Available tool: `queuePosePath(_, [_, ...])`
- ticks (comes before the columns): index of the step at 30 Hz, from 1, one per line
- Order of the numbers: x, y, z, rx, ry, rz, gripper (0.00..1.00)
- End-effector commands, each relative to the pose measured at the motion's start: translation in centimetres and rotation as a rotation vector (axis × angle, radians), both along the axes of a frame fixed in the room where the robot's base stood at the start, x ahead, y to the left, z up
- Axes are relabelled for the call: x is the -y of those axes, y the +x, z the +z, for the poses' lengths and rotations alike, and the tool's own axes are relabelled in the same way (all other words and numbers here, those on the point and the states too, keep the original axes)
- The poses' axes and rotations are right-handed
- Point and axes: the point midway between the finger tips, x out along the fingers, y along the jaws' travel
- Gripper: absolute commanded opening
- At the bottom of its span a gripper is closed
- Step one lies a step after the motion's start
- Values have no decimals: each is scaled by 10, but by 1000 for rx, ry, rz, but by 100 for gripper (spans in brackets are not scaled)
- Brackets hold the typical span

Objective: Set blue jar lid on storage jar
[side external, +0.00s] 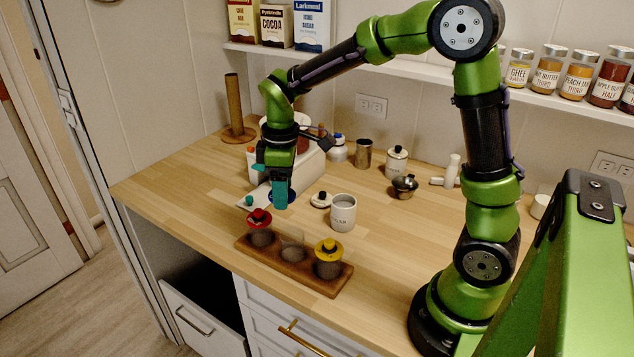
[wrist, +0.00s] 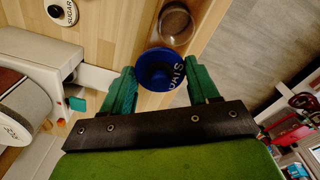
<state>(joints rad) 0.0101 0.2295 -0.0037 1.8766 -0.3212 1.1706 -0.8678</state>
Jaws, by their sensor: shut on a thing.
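My gripper (side external: 279,190) is shut on the blue jar lid (wrist: 160,72), which shows lettering in the wrist view, held between both green fingertips. In the side view the blue lid is mostly hidden behind the fingers, above the counter. The open glass storage jar (side external: 292,250) stands in the middle of the wooden rack (side external: 333,289), in front of and below my gripper. Its round mouth also shows in the wrist view (wrist: 175,25), just beyond the lid and apart from it. A red-lidded jar (side external: 260,230) and a yellow-lidded jar (side external: 328,260) stand on either side.
An open white canister (side external: 342,214) stands right of my gripper, with its white lid (side external: 321,200) lying beside it. A white appliance (side external: 300,160) is close behind. The front-left counter is clear.

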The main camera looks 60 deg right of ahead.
Motion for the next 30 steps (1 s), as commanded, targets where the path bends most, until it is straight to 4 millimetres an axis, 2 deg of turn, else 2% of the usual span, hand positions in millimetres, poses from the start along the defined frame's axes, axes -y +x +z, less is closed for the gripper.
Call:
queuePosePath(1, [-9, -11, 3, -2, 0, -3, 31])
queuePosePath(3, [-15, -22, 3, -14, 1, -27, 31])
queuePosePath(6, [-15, -30, -3, -36, 0, -74, 31])
queuePosePath(11, [-14, -30, -11, -38, -1, -86, 31])
queuePosePath(24, [-14, -30, -53, -39, 0, -86, 31])
queuePosePath(30, [-14, -30, -63, -37, 0, -86, 31])
